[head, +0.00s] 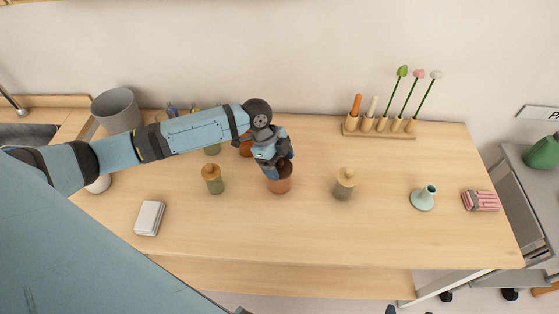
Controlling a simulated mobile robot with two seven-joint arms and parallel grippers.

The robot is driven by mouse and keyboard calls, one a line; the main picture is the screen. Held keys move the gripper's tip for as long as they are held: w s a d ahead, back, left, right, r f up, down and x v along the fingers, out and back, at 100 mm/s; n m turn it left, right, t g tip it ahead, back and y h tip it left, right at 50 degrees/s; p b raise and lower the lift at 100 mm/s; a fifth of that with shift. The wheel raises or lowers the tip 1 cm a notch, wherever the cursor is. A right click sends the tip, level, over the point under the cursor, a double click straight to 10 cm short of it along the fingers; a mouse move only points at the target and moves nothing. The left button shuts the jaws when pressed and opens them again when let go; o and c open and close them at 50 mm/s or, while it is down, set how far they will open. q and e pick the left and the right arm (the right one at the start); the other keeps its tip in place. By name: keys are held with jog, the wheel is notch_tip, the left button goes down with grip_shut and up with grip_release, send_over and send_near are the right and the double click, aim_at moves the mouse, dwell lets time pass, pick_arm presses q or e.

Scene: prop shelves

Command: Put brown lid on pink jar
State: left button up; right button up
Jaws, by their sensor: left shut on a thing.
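The pink jar (280,186), a reddish-pink open pot, stands upright near the middle of the table. My left gripper (272,174) points down at its mouth and is shut. The thing in its fingers is very small here and mostly hidden by the fingers and the jar rim; it appears to be the brown lid. I cannot tell whether it touches the jar. My right gripper is not in view.
A green jar with an ochre lid (212,179) stands left, a grey jar with a tan lid (344,184) right. An orange-brown pot (246,148) is partly behind my arm.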

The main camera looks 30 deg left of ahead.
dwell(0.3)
pick_arm(q)
jog(key=o, duration=0.9)
jog(key=shift+c, duration=0.2)
jog(key=b+v, duration=0.1)
jog(key=v, duration=1.2)
jog(key=shift+a+r+b, duration=0.15)
jog(key=shift+r+b, duration=0.15)
